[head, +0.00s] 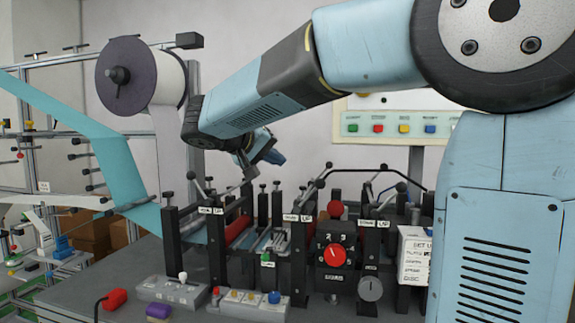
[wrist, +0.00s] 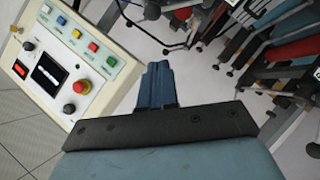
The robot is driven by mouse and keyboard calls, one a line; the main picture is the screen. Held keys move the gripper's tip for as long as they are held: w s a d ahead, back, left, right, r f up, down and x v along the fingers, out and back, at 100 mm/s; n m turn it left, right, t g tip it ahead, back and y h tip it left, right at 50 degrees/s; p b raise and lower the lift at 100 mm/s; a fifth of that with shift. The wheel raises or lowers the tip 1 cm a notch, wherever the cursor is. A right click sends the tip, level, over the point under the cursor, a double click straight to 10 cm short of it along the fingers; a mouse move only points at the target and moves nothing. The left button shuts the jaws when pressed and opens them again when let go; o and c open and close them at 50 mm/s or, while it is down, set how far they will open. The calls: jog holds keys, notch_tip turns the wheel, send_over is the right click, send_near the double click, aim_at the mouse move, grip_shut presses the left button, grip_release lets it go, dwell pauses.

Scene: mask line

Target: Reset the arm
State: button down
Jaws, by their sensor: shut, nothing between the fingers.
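My arm, light blue with black joints, reaches from the right across the upper middle of the head view. My gripper (head: 277,158) is at its far end, above the machine, partly hidden behind the forearm. In the wrist view my gripper (wrist: 158,68) shows as dark blue fingers pressed together, empty. It is clear of the things around it as far as I can see.
The mask machine (head: 300,240) with black posts, levers and a red dial (head: 335,256) stands below. A white roll (head: 165,80) hangs at the left, beside a teal strip (head: 115,155). A control panel (wrist: 75,65) has an emergency stop. A red object (head: 115,299) lies in front.

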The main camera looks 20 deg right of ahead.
jog(key=shift+s+a+r, duration=0.25)
jog(key=shift+s+a, duration=0.05)
jog(key=shift+a, duration=0.15)
jog(key=s+d+f+n+g+y, duration=0.1)
jog(key=s+d+f+y, duration=0.3)
jog(key=s, duration=0.3)
jog(key=s+d+f+g+y, duration=0.1)
jog(key=s+d+f+g, duration=0.1)
jog(key=s+d+f, duration=0.35)
jog(key=s+a+f+t+y, duration=0.1)
jog(key=s+a+f+y, duration=0.2)
jog(key=s+f+y, duration=0.3)
jog(key=s+f, duration=0.3)
jog(key=s, duration=0.3)
jog(key=shift+s, duration=0.2)
